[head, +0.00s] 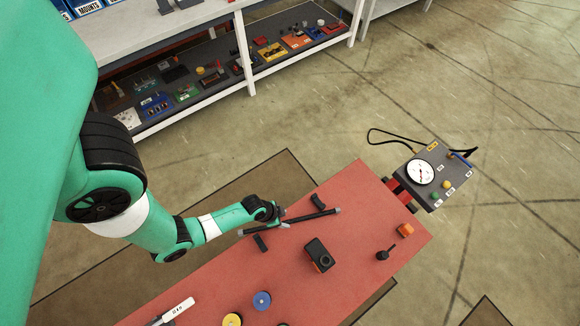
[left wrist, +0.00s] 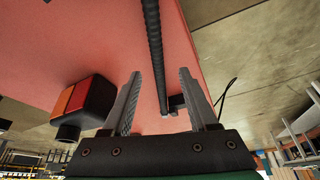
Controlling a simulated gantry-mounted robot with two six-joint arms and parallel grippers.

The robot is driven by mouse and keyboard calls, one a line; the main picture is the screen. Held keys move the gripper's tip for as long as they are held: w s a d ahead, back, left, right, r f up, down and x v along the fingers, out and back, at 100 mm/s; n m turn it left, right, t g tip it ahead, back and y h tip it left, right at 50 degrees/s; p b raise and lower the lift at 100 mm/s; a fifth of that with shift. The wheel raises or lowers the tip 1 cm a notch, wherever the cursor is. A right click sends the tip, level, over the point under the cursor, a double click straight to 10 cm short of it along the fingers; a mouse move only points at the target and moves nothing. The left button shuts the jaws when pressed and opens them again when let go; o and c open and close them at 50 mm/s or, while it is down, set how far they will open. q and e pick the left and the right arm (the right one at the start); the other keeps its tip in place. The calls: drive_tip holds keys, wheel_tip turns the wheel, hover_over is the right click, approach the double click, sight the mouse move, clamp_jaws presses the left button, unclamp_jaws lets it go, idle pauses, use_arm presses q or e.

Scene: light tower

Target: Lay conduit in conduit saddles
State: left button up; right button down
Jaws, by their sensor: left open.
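A thin dark conduit (head: 310,216) with lighter ends lies across the red tabletop (head: 350,190). Two short black pieces, which look like saddles, are on either side of it: one (head: 317,201) beyond it and one (head: 261,243) nearer. In the head view the conduit passes between them, not through them. My left gripper (head: 278,213) is open at the conduit, left of its middle. In the left wrist view the ribbed conduit (left wrist: 153,50) runs between the spread fingers (left wrist: 160,100), apart from both. A small dark block (left wrist: 177,102) shows beside it. My right gripper is not in view.
A black box (head: 319,255) stands right of the near saddle; it shows orange in the left wrist view (left wrist: 85,105). A black knob (head: 383,254), orange block (head: 405,230), blue disc (head: 262,301) and yellow disc (head: 232,319) are around. A gauge box (head: 440,178) is at the far end.

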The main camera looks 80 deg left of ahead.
sight(290, 221)
use_arm(q)
drive_tip(key=b+x, duration=0.2)
drive_tip(key=x, duration=0.3)
drive_tip(key=shift+s+d+f+b, duration=0.1)
drive_tip(key=shift+d+b, duration=0.05)
drive_tip(key=shift+b, duration=0.2)
clamp_jaws()
